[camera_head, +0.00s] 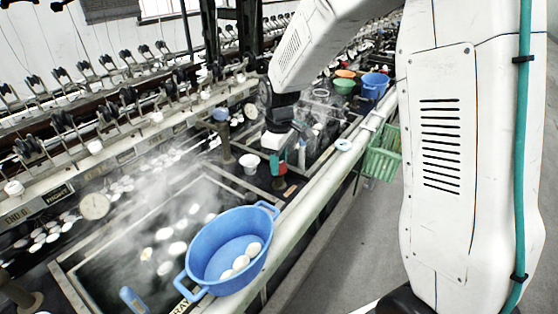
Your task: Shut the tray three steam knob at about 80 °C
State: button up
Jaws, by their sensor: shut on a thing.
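My gripper (279,150) is at the middle of the picture, at the end of my white arm, pointing down over the basin row. It is shut on what looks like a steam knob, a small red-topped part (278,161) above a dark post by the basin edge. The gripper hides most of it, so its turn position cannot be read. A round dial (250,112) stands just behind, to the left. Another pale dial (94,205) stands by the nearer steaming tray (160,235). Neither dial can be read from here.
A blue tub (203,245) with white cocoons sits on the near tray edge. A blue handle (133,299) is at the bottom left. A small white cup (250,163) stands left of my gripper. A green basket (381,155) hangs at the right, beside open grey floor (345,235).

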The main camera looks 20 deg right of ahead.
jog(key=m, duration=0.4)
jog(key=shift+m, duration=2.3)
jog(key=o, duration=1)
jog(key=shift+c, duration=0.2)
notch_tip(320, 180, up, 8)
jog(key=shift+f, duration=0.1)
